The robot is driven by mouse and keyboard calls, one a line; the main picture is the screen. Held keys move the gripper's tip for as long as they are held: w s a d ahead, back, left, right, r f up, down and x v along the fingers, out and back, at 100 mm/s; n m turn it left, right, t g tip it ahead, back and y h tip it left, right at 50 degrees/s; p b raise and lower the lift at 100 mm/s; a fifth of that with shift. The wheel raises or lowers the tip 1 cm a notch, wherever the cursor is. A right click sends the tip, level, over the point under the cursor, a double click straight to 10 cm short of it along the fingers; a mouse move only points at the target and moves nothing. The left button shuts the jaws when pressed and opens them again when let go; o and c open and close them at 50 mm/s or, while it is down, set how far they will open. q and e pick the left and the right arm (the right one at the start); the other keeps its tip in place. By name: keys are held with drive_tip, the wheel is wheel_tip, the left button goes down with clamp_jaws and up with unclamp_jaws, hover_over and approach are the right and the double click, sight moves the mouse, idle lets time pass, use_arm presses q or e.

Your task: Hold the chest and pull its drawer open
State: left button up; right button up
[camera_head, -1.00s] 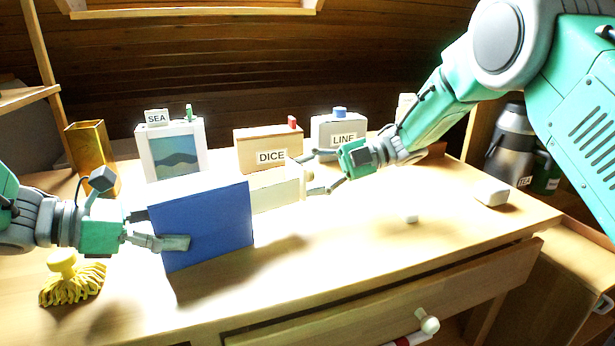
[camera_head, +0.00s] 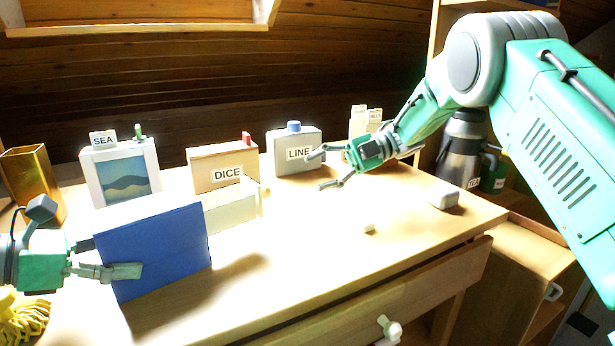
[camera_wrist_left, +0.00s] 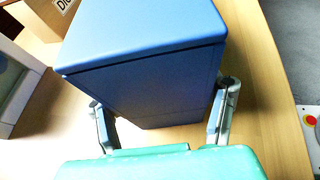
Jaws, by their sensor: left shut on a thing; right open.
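The blue chest (camera_head: 155,250) stands on the desk at left in the head view. Its cream drawer (camera_head: 230,211) sticks out on the right, behind the blue panel's edge, with a pale knob (camera_head: 265,193) at its end. My left gripper (camera_head: 125,271) is shut on the chest, one finger flat on the near face. In the left wrist view the chest (camera_wrist_left: 145,75) fills the space between both fingers (camera_wrist_left: 165,125). My right gripper (camera_head: 322,171) is open and empty, right of the knob and apart from it. How far the drawer reaches inside the chest is hidden.
Behind stand a framed SEA picture (camera_head: 122,172), a DICE box (camera_head: 222,168) and a grey LINE case (camera_head: 293,152). A gold cup (camera_head: 33,183) and yellow mop head (camera_head: 20,320) are at left. The desk's front middle is clear.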

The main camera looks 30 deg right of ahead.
use_arm(q)
drive_tip(key=o, duration=1.4)
